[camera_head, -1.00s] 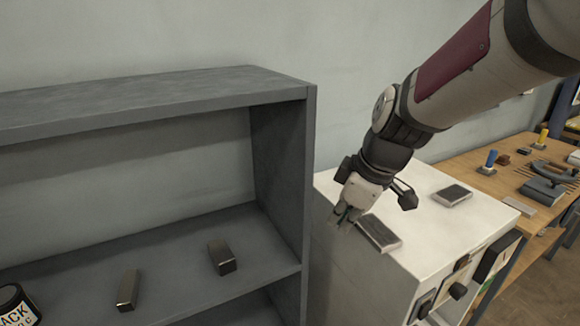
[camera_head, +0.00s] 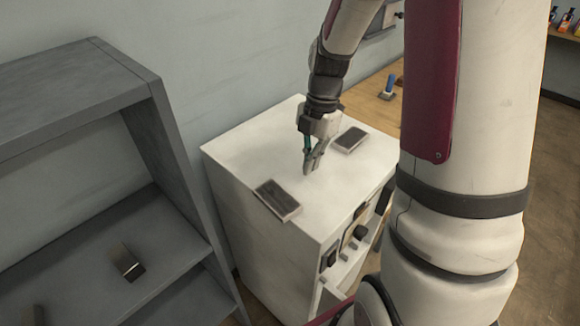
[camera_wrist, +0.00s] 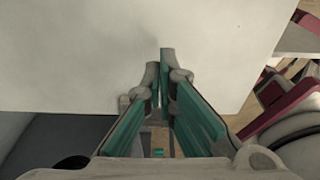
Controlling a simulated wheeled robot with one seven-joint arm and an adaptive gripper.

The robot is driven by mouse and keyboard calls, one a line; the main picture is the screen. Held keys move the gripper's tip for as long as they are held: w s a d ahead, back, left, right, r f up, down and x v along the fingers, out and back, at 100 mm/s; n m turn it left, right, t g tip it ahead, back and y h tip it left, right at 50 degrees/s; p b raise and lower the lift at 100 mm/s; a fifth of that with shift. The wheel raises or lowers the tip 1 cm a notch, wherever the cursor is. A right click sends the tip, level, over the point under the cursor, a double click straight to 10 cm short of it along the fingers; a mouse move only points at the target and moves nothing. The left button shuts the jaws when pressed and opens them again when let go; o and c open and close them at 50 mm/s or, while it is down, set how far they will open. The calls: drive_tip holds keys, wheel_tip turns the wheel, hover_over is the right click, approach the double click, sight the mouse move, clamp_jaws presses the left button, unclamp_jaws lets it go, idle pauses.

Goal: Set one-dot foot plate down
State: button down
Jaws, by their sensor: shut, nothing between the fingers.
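Two dark, flat plates with pale edges lie on the white cabinet top.
The white cabinet (camera_head: 240,150) has bare top around the plates and fittings on its front. A grey shelf (camera_head: 150,130) stands to the left with a metal block (camera_head: 130,266) on it. A wooden bench (camera_head: 375,108) is behind, partly hidden by my arm.

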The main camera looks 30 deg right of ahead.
sight(275, 202)
drive_tip(key=s+a, duration=0.1)
drive_tip(key=a, duration=0.2)
drive_tip(key=s+a+p, duration=0.1)
drive_tip(key=a, duration=0.3)
drive_tip(key=s+a+p, duration=0.1)
drive_tip(key=a, duration=0.3)
drive_tip(key=shift+s+a+r, duration=0.1)
drive_tip(key=shift+s, duration=0.25)
drive_tip(key=shift+w+f, duration=0.1)
drive_tip(key=shift+f, duration=0.8)
drive_tip(key=shift+d, duration=0.25)
drive_tip(key=w+d, duration=0.1)
drive_tip(key=d, duration=0.2)
drive_tip(key=w+d, duration=0.1)
drive_tip(key=d, duration=0.5)
drive_tip(key=shift+w+d+f+b, duration=0.15)
drive_tip(key=shift+w+d+b, duration=0.15)
drive_tip(key=shift+w+d, duration=0.1)
